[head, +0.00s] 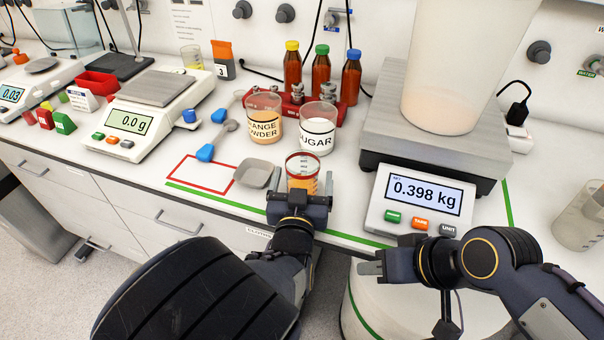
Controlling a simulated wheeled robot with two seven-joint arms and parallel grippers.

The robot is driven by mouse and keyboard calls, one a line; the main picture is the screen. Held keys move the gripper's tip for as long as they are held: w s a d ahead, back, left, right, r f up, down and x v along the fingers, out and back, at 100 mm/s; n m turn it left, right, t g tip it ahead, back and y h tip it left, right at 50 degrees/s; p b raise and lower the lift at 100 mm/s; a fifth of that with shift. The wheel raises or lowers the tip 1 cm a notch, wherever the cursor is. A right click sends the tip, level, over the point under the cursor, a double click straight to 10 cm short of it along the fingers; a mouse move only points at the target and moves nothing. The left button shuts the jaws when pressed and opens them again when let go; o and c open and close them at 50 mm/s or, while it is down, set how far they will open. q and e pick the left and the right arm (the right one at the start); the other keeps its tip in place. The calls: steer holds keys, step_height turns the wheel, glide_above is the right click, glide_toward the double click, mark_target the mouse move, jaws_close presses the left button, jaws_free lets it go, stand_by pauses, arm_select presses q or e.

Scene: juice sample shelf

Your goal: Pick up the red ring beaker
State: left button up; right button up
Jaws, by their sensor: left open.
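The red ring beaker (303,170) is a clear beaker with a red rim and orange contents. It stands upright near the front edge of the bench. My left gripper (301,182) is open at the beaker, with one finger to each side of it. The gripper's body hides the beaker's lower part. I cannot tell whether the fingers touch the glass. My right gripper (371,263) is low at the right, in front of the bench edge below the large scale, away from the beaker. Its jaw opening is not clear.
A grey weighing dish (255,174) lies just left of the beaker. The orange powder beaker (263,118) and sugar beaker (318,128) stand close behind. The large scale (422,192), bearing a big container (460,70), stands to the right. A red-outlined area (197,186) is clear.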

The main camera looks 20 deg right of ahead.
arm_select(q)
steer(key=shift+w+d, duration=0.15)
steer(key=shift+w, duration=0.4)
steer(key=c, duration=1.2)
steer(key=shift+r, duration=0.15)
